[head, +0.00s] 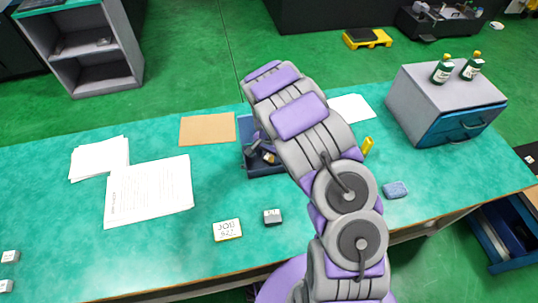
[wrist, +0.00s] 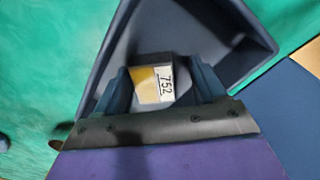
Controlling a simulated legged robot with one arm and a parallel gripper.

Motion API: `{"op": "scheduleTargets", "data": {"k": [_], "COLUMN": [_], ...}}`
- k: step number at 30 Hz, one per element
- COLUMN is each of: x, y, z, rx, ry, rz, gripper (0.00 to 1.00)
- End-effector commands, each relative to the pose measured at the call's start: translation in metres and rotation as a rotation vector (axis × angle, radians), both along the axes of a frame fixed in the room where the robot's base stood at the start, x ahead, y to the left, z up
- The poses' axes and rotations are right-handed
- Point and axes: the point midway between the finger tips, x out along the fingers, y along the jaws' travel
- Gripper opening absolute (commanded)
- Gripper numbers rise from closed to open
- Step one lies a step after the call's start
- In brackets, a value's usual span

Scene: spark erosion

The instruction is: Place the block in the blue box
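The block (wrist: 152,80), grey with a white and yellow label reading "752", sits between the two fingers of my gripper (wrist: 160,88) in the wrist view. The fingers appear to press on its two sides. The blue box (wrist: 245,22) is around and beyond the block in the wrist view, with its slanted walls and dark interior showing. In the head view the blue box (head: 250,168) stands on the bench, partly covered by my arm. Dark shapes show in its opening there, and I cannot clearly separate gripper from contents. Whether the block touches the box floor cannot be told.
The green bench (head: 70,235) holds papers (head: 150,190), a brown sheet (head: 207,128), a "JOB" card (head: 227,230), another small dark block (head: 272,217) and a blue sponge (head: 396,190). A grey drawer cabinet (head: 425,95) with bottles stands at right.

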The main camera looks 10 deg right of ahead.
Motion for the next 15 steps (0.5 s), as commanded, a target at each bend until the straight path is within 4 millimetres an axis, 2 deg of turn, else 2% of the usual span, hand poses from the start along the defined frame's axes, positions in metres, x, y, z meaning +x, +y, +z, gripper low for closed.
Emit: {"op": "scheduleTargets", "data": {"k": [9,15], "x": [0.000,0.000], "y": [-0.004,0.000], "z": [0.001,0.016], "rx": [0.004,-0.001], "ry": [0.000,-0.001], "rz": [-0.003,-0.002], "gripper": [0.73,0.73]}}
